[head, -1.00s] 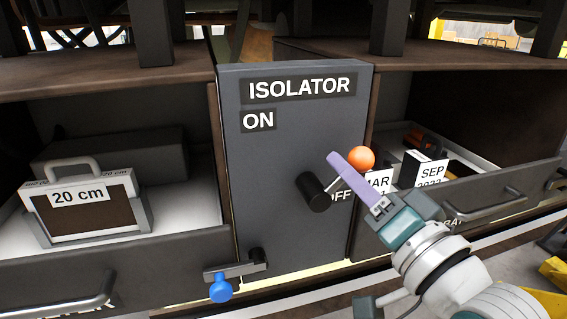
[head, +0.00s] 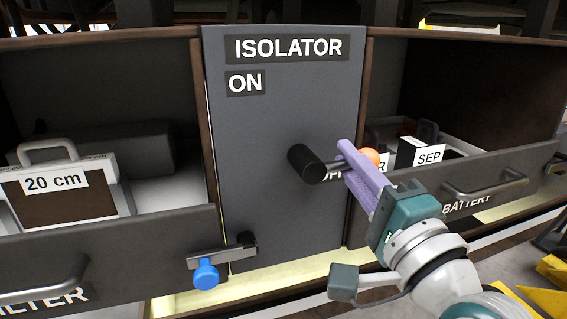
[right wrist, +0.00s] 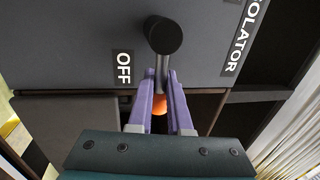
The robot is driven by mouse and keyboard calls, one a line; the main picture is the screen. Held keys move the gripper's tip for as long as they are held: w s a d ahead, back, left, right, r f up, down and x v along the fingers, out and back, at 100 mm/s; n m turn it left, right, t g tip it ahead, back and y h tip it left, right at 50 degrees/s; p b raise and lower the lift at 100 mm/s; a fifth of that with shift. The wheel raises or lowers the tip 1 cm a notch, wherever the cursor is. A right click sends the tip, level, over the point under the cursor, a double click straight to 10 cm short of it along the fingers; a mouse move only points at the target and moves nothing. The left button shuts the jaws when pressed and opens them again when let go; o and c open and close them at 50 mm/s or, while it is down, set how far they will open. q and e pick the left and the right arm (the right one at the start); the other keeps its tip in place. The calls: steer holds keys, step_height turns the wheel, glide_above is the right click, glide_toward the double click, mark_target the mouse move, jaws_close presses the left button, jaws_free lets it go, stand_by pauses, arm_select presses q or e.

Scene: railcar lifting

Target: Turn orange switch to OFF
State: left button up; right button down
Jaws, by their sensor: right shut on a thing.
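The isolator switch has a black pivot (head: 305,163) on a grey panel and a lever tipped with an orange ball (head: 371,156). The lever points right, close to level, towards the OFF label, which is mostly hidden in the head view. My right gripper (head: 348,160) has its purple fingers shut on the lever. In the right wrist view the fingers (right wrist: 162,80) sit either side of the lever below the black pivot (right wrist: 163,35). The orange ball (right wrist: 159,112) shows between them, and the OFF label (right wrist: 124,70) is beside them. My left gripper is out of view.
A blue-knobbed lever (head: 206,275) sits at the panel's lower left. An open drawer at left holds a "20 cm" case (head: 62,190).

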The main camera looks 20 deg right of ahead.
steer(key=shift+d+f+m, duration=0.15)
steer(key=shift+d+m, duration=0.15)
steer(key=shift+m, duration=0.1)
steer(key=c, duration=1.1)
jaws_free()
steer(key=shift+o, duration=1.3)
steer(key=shift+d, duration=0.1)
steer(key=s+f+b, duration=0.1)
steer(key=s+b, duration=0.1)
steer(key=s, duration=0.7)
steer(key=shift+s+f, duration=0.3)
steer(key=shift+f, duration=0.1)
